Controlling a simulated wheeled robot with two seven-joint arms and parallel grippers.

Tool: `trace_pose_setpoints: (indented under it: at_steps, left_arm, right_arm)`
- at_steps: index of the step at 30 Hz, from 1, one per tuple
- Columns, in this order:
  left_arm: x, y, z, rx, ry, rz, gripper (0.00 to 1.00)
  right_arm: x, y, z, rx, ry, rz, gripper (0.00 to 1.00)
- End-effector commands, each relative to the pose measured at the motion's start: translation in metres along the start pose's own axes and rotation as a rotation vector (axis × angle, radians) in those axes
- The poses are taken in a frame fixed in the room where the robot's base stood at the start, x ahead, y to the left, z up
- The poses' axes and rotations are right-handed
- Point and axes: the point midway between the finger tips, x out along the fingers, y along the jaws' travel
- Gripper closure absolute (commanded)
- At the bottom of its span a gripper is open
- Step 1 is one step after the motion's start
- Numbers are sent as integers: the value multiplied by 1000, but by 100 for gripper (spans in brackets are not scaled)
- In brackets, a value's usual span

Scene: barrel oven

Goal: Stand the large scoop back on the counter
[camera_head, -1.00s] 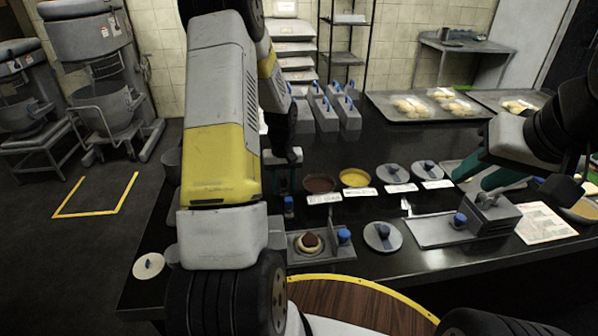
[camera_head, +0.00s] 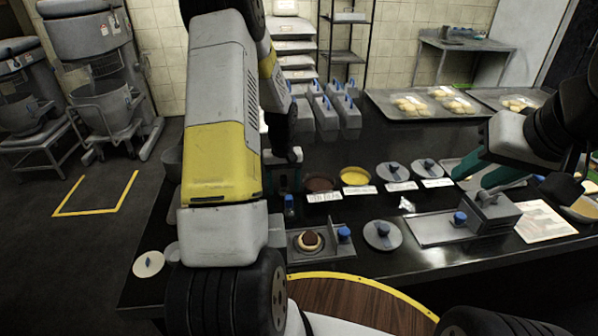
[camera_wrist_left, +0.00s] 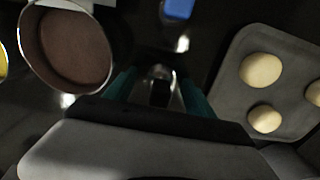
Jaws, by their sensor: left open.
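My left gripper (camera_head: 287,180) is low over the counter, mostly hidden by its own arm. In the left wrist view its teal fingers (camera_wrist_left: 160,82) stand apart, with a small shiny metal and dark piece between them. I cannot tell whether that piece is the large scoop. A blue-topped upright item (camera_head: 289,203) stands just in front of this gripper, and a blue piece (camera_wrist_left: 178,9) shows in the left wrist view. Neither can be surely named the scoop.
A brown-filled pan (camera_head: 320,184) and a yellow-filled pan (camera_head: 355,177) lie beside my left gripper. A tray of pale buns (camera_wrist_left: 284,122) is close on its other side. Grey lids, a small shiny item (camera_head: 406,204) and blue-handled containers (camera_head: 325,115) also occupy the counter.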

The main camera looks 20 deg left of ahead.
Motion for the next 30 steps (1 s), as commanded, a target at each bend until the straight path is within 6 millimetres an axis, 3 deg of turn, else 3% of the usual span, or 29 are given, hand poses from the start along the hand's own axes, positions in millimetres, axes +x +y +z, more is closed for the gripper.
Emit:
trace_pose_setpoints:
  at_steps: [5, 15, 24, 26, 30]
  left_arm:
    - [-10, 0, -1, 0, 3, 0, 37]
    - [-65, 0, -1, 0, 4, 0, 37]
    - [-86, 2, 2, 7, 9, 5, 37]
    - [-98, 4, 6, 20, 24, 13, 37]
    - [-146, 12, 28, 72, 83, 45, 37]
  right_arm:
    - [0, 0, 0, 0, 0, 0, 64]
    - [0, 0, 0, 0, 0, 0, 64]
    - [0, 0, 0, 0, 0, 0, 64]
    - [0, 0, 0, 0, 0, 0, 64]
    - [0, 0, 0, 0, 0, 0, 64]
